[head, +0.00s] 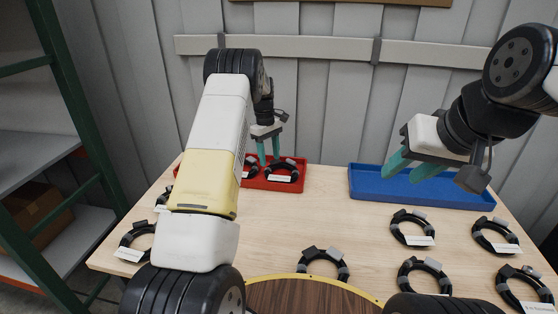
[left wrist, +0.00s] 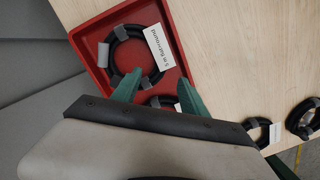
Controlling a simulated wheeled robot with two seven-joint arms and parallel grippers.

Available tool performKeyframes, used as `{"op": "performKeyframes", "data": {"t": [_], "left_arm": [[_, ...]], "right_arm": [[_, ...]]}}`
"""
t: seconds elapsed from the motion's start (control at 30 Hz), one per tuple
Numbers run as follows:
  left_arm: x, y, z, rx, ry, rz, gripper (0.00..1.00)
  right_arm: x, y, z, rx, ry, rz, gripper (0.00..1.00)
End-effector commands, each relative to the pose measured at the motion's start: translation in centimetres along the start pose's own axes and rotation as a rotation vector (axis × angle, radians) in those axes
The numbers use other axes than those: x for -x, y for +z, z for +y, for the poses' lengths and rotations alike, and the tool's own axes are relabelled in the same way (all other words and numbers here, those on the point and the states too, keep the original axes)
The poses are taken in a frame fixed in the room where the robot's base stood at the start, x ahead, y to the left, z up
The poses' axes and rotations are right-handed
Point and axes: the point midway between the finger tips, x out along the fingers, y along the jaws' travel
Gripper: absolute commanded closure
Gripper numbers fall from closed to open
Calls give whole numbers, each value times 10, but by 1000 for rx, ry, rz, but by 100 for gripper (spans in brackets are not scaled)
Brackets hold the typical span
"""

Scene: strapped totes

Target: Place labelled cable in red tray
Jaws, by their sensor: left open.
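The red tray (head: 266,184) stands at the back left of the table and holds at least two black cable coils. One labelled coil (head: 283,172) lies at its right, and another (head: 250,168) lies beside it. My left gripper (head: 269,160) is open, low over the tray near these coils. In the left wrist view, a coil (left wrist: 119,50) with a white label lies in the tray (left wrist: 92,36) beyond the fingers. A second coil (left wrist: 160,102) shows partly between the fingers, the rest hidden by my gripper. My right gripper (head: 402,176) is open and empty above the blue tray (head: 450,190).
Several labelled coils lie on the table, such as one at front centre (head: 323,264) and one at right (head: 411,228). A round brown surface (head: 310,297) shows at the front edge. A green-framed shelf (head: 75,120) stands left. The table between the trays is clear.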

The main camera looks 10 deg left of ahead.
Motion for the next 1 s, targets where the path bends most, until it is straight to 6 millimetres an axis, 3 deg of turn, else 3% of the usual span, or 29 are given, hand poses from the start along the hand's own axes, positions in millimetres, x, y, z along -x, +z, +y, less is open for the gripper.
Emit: {"op": "performKeyframes", "data": {"t": [0.1,0.37,0.47,0.57,0.8,1.0], "left_arm": [[22,0,0,0,1,1,48],[51,2,-2,-9,9,3,48],[78,10,-10,-44,37,12,48],[118,28,-26,-111,86,30,48],[207,93,-89,-335,211,111,48],[248,159,-152,-536,295,207,48]], "right_arm": [[0,0,0,0,0,0,61],[0,0,0,0,0,0,61],[0,0,0,0,0,0,61],[0,0,0,0,0,0,61],[0,0,0,0,0,0,61],[0,0,0,0,0,0,61]]}}
